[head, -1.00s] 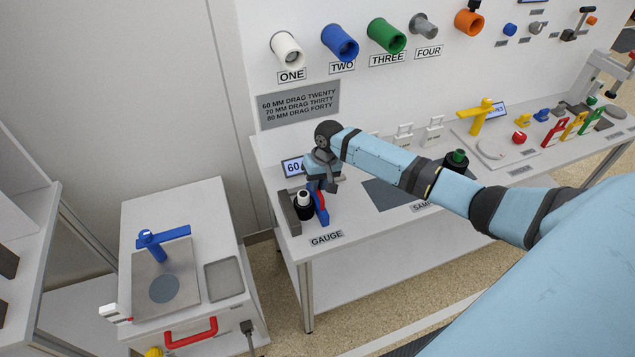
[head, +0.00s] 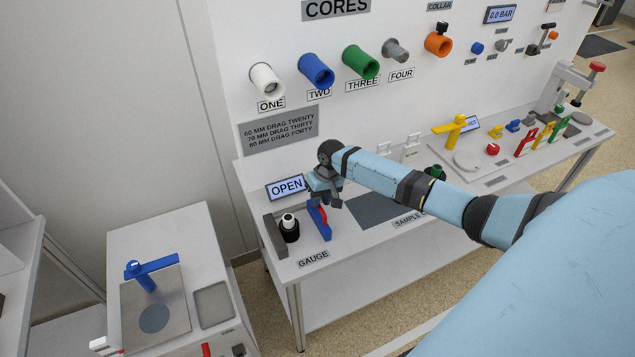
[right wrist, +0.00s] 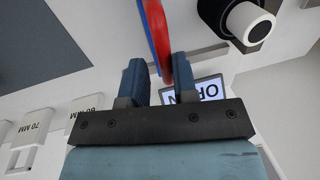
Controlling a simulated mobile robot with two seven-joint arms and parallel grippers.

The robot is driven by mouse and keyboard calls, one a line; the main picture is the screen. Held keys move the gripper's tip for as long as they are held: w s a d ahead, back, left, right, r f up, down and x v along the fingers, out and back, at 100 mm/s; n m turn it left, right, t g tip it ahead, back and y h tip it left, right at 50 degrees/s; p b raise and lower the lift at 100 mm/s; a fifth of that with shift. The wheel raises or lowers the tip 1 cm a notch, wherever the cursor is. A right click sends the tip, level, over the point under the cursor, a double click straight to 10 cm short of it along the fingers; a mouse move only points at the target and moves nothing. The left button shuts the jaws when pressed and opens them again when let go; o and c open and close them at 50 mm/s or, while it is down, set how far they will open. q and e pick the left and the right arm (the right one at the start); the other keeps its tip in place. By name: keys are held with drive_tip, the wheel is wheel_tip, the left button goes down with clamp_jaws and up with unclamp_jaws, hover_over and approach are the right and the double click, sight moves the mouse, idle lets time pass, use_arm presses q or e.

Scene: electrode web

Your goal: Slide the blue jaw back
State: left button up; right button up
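The blue jaw (head: 320,224) with a red part stands upright on the gauge at the bench's left end. A gap separates it from the black roll with a white top (head: 289,228). The grey fixed jaw (head: 275,236) is on the roll's other side. The display (head: 287,187) reads OPEN. My right gripper (head: 325,196) is down at the blue jaw. In the right wrist view its fingers (right wrist: 158,85) are apart, with the blue and red jaw (right wrist: 158,40) between them, close to the right finger; contact is unclear. My left gripper is out of view.
A dark sample mat (head: 375,209) lies right of the gauge. Coloured cores, such as the white one (head: 266,79), stick out of the wall above. A side cabinet with a blue-handled plate (head: 170,330) stands at the left.

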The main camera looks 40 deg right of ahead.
wheel_tip(320, 180, up, 14)
drive_tip(key=d+b, duration=0.1)
drive_tip(key=d, duration=0.1)
drive_tip(key=shift+s+d+f, duration=0.2)
drive_tip(key=shift+s+d, duration=0.15)
idle(0.5)
